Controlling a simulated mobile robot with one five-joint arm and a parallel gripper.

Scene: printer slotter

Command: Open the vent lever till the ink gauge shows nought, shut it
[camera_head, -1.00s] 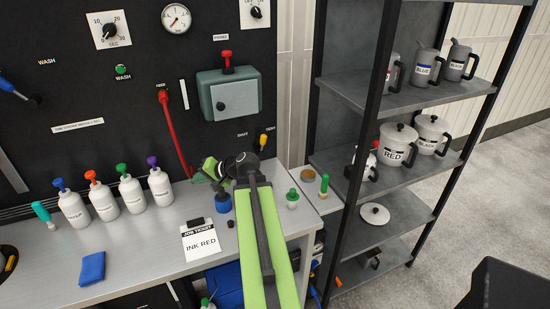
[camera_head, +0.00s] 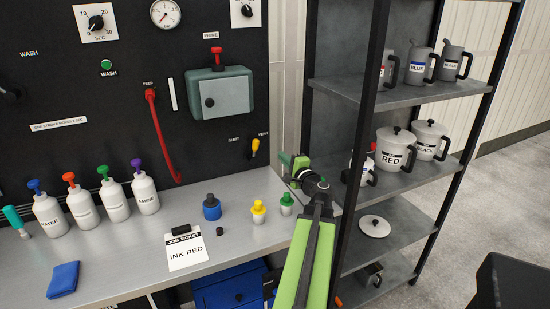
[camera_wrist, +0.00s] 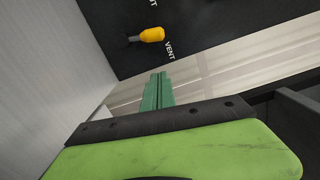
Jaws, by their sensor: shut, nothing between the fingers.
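The vent lever (camera_head: 254,147) has a yellow handle and sits low on the right of the black board, beside the VENT label. It points up in the head view and also shows near the top of the wrist view (camera_wrist: 152,34). A round white gauge (camera_head: 165,13) is at the top of the board; its reading is too small to tell. My gripper (camera_head: 291,167) is right of and a little below the lever, near the bench's right end. Its green fingers (camera_wrist: 158,91) are shut and empty, apart from the lever.
Blue, yellow and green capped bottles (camera_head: 258,212) stand on the bench left of my arm. The job ticket (camera_head: 185,247) reads INK RED. A red feed lever (camera_head: 150,94) and grey box (camera_head: 220,94) are on the board. A shelf rack (camera_head: 400,95) with pots stands close at right.

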